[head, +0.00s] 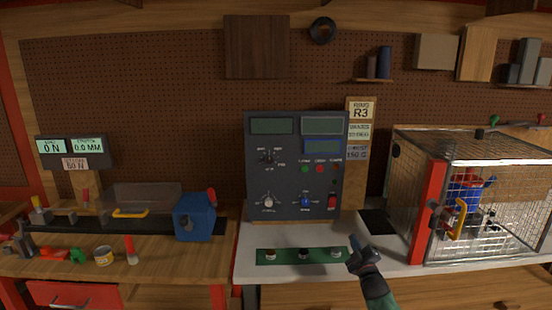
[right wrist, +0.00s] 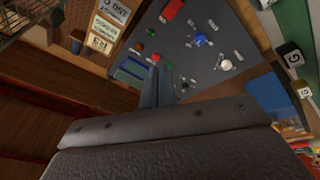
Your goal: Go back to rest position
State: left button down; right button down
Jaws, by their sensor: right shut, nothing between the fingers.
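My right gripper (head: 358,244) reaches in from the bottom of the head view, over the front of the white bench top, just right of a green strip. Its fingers are together and hold nothing. The right wrist view shows the same closed fingers (right wrist: 157,88) in front of the dark control panel (right wrist: 200,50). In the head view the control panel (head: 258,185) stands upright behind the gripper, with screens, knobs and buttons. My left gripper is not in view.
A green strip (head: 285,257) with small round pieces lies at the front. A wire cage (head: 520,215) with a red post stands right. A blue block machine (head: 194,217) and loose tools sit on the left wooden bench (head: 190,268).

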jog(key=s+a+f+m+g+h, duration=0.1)
jog(key=s+f+m+g, duration=0.15)
jog(key=s+f, duration=0.45)
jog(key=s+a+f+m+g+h, duration=0.1)
jog(key=s+a+f+m+g, duration=0.2)
jog(key=s, duration=0.8)
jog(key=s+f+m+g+h, duration=0.1)
jog(key=s+f+m+g, duration=0.15)
jog(key=s+f, duration=0.5)
jog(key=s+a+r+m+g, duration=0.15)
jog(key=s+g, duration=0.75)
jog(key=s, duration=2.4)
notch_tip(320, 180, down, 29)
jog(key=w+a+g+b, duration=0.1)
jog(key=w+a, duration=0.1)
jog(key=a, duration=0.1)
jog(key=s+f, duration=0.4)
jog(key=f, duration=0.7)
jog(key=s+f+g+b, duration=0.1)
jog(key=s+f, duration=0.3)
jog(key=f, duration=0.7)
jog(key=shift+s+d+m, duration=0.15)
jog(key=shift+m, duration=0.2)
